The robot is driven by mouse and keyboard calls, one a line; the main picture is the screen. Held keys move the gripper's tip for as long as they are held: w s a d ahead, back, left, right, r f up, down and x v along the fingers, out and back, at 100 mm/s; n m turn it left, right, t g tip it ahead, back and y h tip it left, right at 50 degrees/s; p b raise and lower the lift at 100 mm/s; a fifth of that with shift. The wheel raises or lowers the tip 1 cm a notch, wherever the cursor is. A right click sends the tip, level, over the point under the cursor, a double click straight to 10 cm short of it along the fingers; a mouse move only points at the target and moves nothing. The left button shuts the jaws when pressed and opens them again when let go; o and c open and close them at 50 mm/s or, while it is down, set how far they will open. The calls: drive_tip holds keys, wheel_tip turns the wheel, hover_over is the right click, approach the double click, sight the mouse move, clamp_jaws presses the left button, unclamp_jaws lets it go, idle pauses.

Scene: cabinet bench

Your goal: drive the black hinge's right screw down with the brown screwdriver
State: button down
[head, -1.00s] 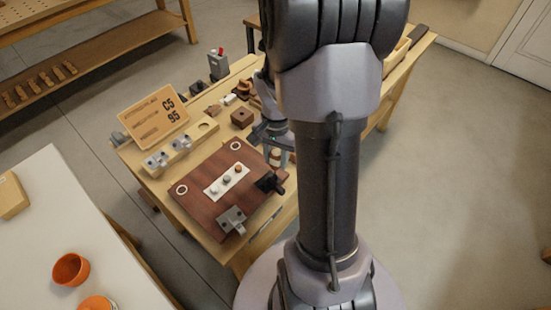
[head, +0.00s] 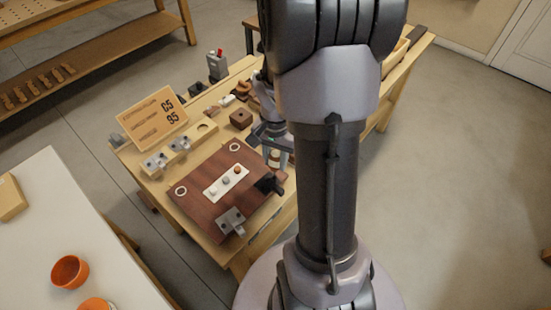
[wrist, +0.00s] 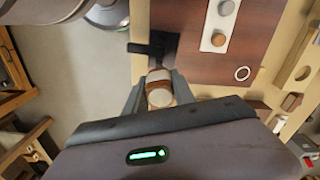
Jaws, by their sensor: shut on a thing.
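The black hinge (head: 267,185) is at the right edge of the brown board (head: 202,210). It also shows in the wrist view (wrist: 160,45), just beyond my fingertips. My gripper (wrist: 158,88) is shut on the brown screwdriver (wrist: 159,97), whose brown and white handle end faces the wrist camera. In the head view my gripper (head: 276,147) is beside the board's right edge, partly behind my arm. The screwdriver's tip and the hinge's right screw are hidden or too small to make out, so I cannot tell whether they touch.
A grey hinge (head: 231,220) sits at the board's near corner. A white strip (head: 215,189) with several round knobs lies mid-board. A sign (head: 152,121), a wooden block (head: 240,119) and a holder with grey hinges (head: 160,158) stand behind. Orange cups (head: 70,271) are on the white table.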

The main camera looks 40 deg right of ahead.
drive_tip(key=shift+f, duration=0.35)
